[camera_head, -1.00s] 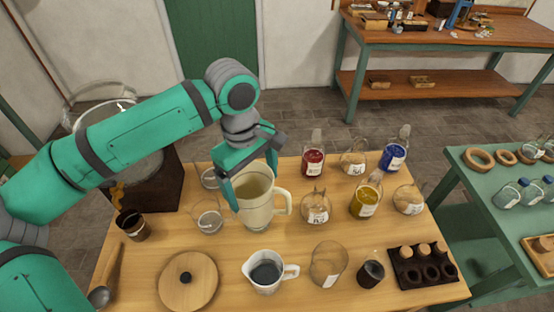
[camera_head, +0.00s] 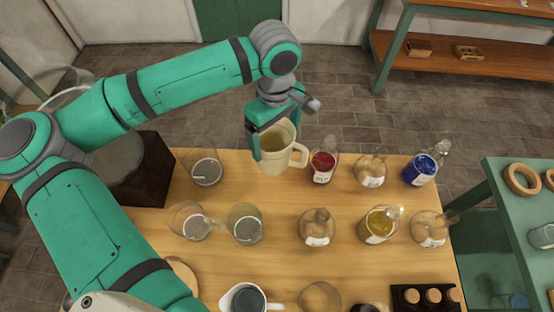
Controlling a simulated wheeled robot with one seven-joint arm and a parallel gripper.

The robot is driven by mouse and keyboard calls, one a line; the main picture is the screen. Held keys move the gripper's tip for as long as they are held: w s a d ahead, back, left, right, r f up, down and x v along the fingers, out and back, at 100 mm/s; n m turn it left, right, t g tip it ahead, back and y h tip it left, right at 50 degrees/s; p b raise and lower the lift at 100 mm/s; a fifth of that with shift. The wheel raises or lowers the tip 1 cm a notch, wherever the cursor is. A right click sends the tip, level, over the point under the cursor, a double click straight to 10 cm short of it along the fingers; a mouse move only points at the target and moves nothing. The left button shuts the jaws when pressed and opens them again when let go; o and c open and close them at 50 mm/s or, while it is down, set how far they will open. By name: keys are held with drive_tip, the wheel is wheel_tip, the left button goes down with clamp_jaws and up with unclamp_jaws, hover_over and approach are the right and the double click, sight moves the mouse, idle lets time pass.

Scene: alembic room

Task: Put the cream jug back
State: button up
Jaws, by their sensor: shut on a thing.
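The cream jug (camera_head: 279,160) is upright, with its handle to the right. My gripper (camera_head: 268,135) is shut on the jug's rim or wall, with one finger visible at its left side; the other finger is mostly hidden. The jug is near the far edge of the wooden table (camera_head: 270,215), left of the red-filled flask (camera_head: 322,166). It appears held above the table, but its base clearance is hard to judge.
Glass vessels stand close by: one at left (camera_head: 205,168), a beaker (camera_head: 245,224) nearer me, and a blue-filled flask (camera_head: 419,170) at right. A yellow-filled flask (camera_head: 379,225) and a white jug (camera_head: 246,298) stand nearer. Bare wood lies between the two rows.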

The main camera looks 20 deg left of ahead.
drive_tip(key=f, duration=0.4)
drive_tip(key=shift+s+f, duration=0.15)
drive_tip(key=shift+s, duration=0.05)
drive_tip(key=shift+s+a+f, duration=0.15)
drive_tip(key=shift+a+f, duration=0.05)
drive_tip(key=shift+f, duration=0.25)
drive_tip(key=shift+d+f, duration=0.1)
drive_tip(key=shift+f, duration=1.75)
drive_tip(key=o, duration=1.9)
drive_tip(key=shift+c, duration=0.2)
wheel_tip(320, 180, up, 12)
